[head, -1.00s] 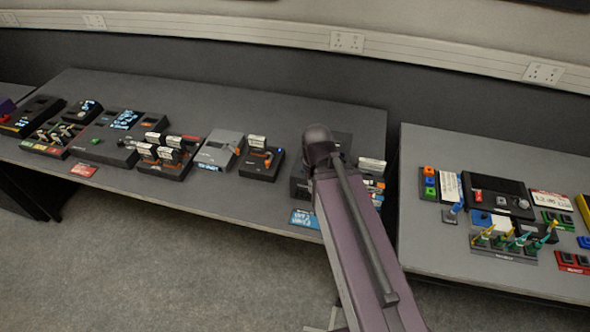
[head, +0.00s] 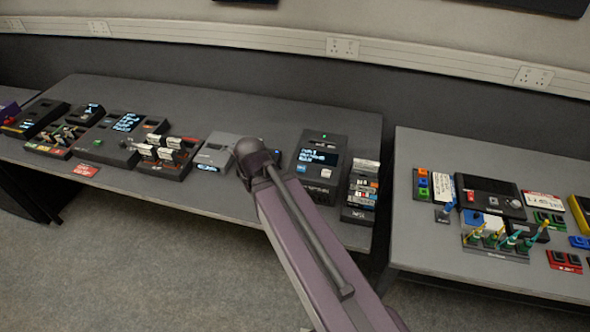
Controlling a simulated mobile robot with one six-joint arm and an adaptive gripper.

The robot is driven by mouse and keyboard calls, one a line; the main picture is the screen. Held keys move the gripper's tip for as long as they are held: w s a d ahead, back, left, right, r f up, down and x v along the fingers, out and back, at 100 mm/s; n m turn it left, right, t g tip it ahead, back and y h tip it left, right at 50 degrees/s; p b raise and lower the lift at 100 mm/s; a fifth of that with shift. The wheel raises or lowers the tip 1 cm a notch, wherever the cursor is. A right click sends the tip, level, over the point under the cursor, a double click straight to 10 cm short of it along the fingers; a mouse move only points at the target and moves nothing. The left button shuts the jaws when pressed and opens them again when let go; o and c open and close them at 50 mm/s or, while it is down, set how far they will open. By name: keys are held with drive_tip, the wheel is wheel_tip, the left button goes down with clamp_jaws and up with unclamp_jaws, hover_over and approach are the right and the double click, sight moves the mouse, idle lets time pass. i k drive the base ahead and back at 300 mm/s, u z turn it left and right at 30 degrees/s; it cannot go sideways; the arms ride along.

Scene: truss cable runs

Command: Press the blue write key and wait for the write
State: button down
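A dark device (head: 331,144) with a lit text screen (head: 320,158) stands on the long grey table, right of my arm. A small bluish key (head: 301,168) shows at the lower left of its screen; its lettering is too small to read, so I cannot tell if it is the write key. The screen text is also too blurred to read. My purple arm link rises from the bottom right to a dark joint left of this device. My gripper is not visible, and I cannot tell where it is relative to the key.
A rack of labelled cartridges (head: 361,190) stands right of the device. A grey unit (head: 214,150) and another cartridge rack (head: 166,158) stand to the left. A second table (head: 425,250) on the right holds several coloured keys and a black box (head: 488,195). A gap separates the tables.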

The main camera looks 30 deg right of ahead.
sight(301, 168)
drive_tip(key=u, duration=0.15)
drive_tip(key=k, duration=1.5)
drive_tip(key=z, duration=0.8)
drive_tip(key=i, duration=1)
drive_tip(key=z, duration=0.05)
